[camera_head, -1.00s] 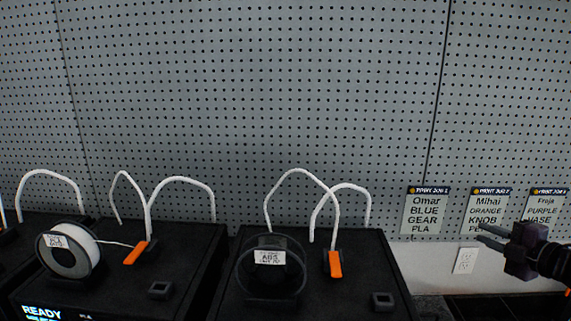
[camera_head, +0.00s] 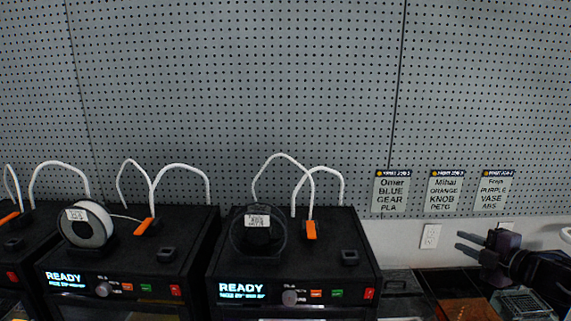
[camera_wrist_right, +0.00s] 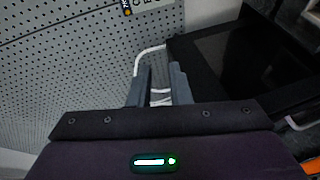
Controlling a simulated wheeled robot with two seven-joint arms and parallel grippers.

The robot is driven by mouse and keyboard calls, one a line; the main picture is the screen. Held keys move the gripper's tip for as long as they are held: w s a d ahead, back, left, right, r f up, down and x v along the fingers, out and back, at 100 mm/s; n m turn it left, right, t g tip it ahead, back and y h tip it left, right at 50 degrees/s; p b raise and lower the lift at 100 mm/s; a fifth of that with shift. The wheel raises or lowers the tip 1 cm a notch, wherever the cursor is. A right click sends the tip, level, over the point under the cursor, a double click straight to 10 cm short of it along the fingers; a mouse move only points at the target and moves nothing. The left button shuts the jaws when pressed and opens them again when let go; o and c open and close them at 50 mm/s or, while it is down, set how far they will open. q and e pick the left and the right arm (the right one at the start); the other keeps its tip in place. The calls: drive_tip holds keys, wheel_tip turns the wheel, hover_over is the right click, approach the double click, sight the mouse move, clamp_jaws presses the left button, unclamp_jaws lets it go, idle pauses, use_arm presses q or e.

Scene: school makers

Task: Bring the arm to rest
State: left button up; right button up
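My right gripper (camera_head: 468,243) is at the right side of the head view, raised in front of the wall and pointing left. Its two dark fingers are parted with nothing between them. It also shows in the right wrist view (camera_wrist_right: 159,84), where the fingers stand apart and a white tube of a printer shows beyond them. My left gripper is not in view.
Black printers (camera_head: 330,270) with READY screens stand in a row from the left to the middle. Job cards (camera_head: 391,192) hang on the pegboard (camera_head: 250,90). An outlet (camera_head: 430,236) is below them.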

drive_tip(key=s+a+f+m+g+h, duration=0.2)
drive_tip(key=s+a+f+m, duration=0.4)
drive_tip(key=f, duration=0.4)
drive_tip(key=s+a+f+m+g+h, duration=0.2)
drive_tip(key=s+a+f+m+h, duration=0.15)
drive_tip(key=a+f, duration=0.55)
drive_tip(key=s+a+f+m+g+y, duration=0.1)
drive_tip(key=s+a+m+g, duration=0.3)
drive_tip(key=s+a, duration=0.4)
drive_tip(key=s+a+f+m+g+y, duration=0.1)
drive_tip(key=s+a+m+g, duration=0.35)
drive_tip(key=s, duration=0.55)
wheel_tip(320, 180, down, 44)
drive_tip(key=s+n+b, duration=0.1)
drive_tip(key=s+b, duration=0.1)
drive_tip(key=b, duration=1.2)
drive_tip(key=s+d+f+b, duration=0.1)
drive_tip(key=s+f+b, duration=0.3)
drive_tip(key=f, duration=0.6)
drive_tip(key=s+d+f+g+b, duration=0.1)
drive_tip(key=s+f+b, duration=0.3)
drive_tip(key=s+f, duration=0.5)
drive_tip(key=s+d+f+g+b, duration=0.1)
drive_tip(key=s+f+b, duration=0.3)
drive_tip(key=f, duration=0.8)
drive_tip(key=s, duration=0.2)
drive_tip(key=shift+s, duration=0.35)
